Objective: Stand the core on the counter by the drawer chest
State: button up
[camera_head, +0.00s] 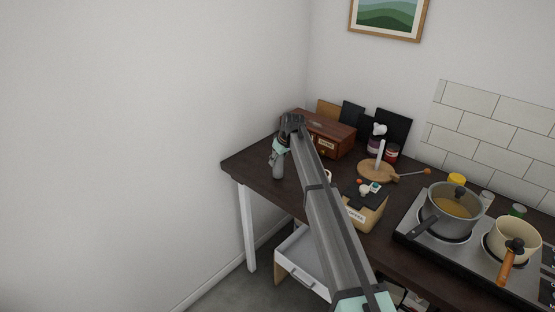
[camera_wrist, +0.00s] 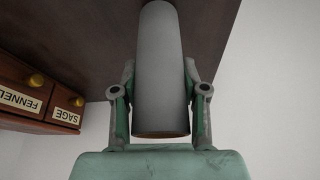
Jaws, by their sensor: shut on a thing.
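The core is a plain grey tube (camera_wrist: 161,70) with a brownish rim at its near end. My gripper (camera_wrist: 160,105) is shut on it, a finger on each side. In the head view the core (camera_head: 278,170) looks about upright below my gripper (camera_head: 281,152), over the left end of the dark counter (camera_head: 245,164). I cannot tell whether its lower end touches the counter. The wooden drawer chest (camera_head: 338,140) stands behind and to the right, partly hidden by my arm. In the wrist view the chest (camera_wrist: 22,78) is at the left, with labels and brass knobs, apart from the core.
A wooden board (camera_head: 378,172), dark jars (camera_head: 391,152) and a labelled coffee box (camera_head: 368,212) stand to the right of my arm. Pots (camera_head: 452,215) sit on the hob. The counter's left end is bare. A white drawer (camera_head: 300,262) is open below.

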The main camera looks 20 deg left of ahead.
jog(key=shift+f, duration=0.25)
jog(key=shift+f, duration=0.15)
jog(key=o, duration=0.7)
jog(key=b+v, duration=0.2)
jog(key=v, duration=1)
jog(key=shift+b, duration=0.35)
